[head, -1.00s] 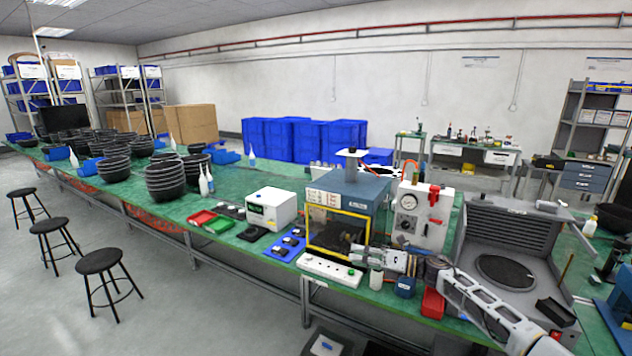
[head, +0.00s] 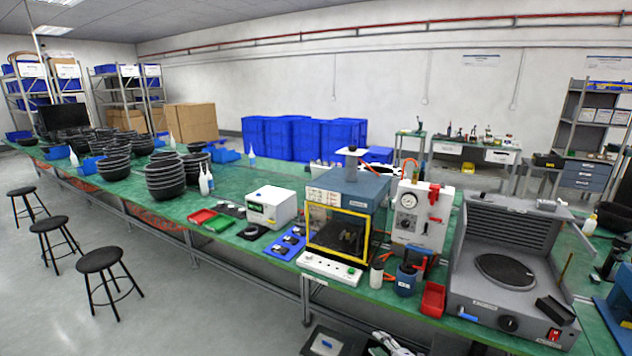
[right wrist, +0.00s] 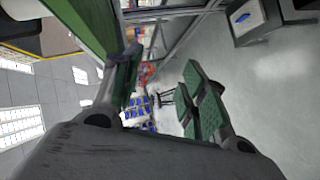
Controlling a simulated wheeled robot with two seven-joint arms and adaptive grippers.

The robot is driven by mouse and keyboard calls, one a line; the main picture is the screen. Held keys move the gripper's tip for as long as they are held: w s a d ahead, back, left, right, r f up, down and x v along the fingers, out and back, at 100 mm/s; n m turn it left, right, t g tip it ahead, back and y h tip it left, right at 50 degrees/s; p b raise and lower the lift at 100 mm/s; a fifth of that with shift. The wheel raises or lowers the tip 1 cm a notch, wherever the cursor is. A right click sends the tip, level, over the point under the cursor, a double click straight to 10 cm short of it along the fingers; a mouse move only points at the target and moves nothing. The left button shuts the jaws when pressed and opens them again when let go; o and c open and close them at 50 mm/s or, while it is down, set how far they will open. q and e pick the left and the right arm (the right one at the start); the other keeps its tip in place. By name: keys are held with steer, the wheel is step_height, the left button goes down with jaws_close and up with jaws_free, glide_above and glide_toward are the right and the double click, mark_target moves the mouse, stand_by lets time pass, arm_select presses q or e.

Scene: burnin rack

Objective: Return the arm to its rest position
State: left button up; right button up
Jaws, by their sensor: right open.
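My right gripper (head: 390,345) shows only in part at the bottom edge of the head view, low in front of the green bench. In the right wrist view its two fingers (right wrist: 168,90) stand apart with nothing between them, so it is open and empty. Most of the right arm is outside the head view. My left gripper is not in view.
A dark box (head: 325,343) lies below the bench. Stools (head: 100,262) stand at the left.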

steer(key=s+d+f+m+g+h, duration=0.3)
steer(key=s+f+m, duration=0.2)
steer(key=s+f, duration=0.8)
steer(key=s+d+f+m+g+h, duration=0.25)
steer(key=s+f+m, duration=0.25)
steer(key=s+f, duration=0.8)
steer(key=s+f+m+g, duration=0.2)
steer(key=s+f, duration=0.1)
steer(key=s, duration=0.9)
steer(key=s+a+f+m+g+h, duration=0.1)
steer(key=s+f, duration=0.3)
steer(key=s, duration=0.8)
steer(key=s+f+m+g, duration=0.3)
steer(key=s+f+g, duration=0.1)
steer(key=s, duration=0.8)
steer(key=shift+a+m, duration=0.3)
steer(key=shift+m, duration=0.1)
steer(key=shift+f, duration=0.1)
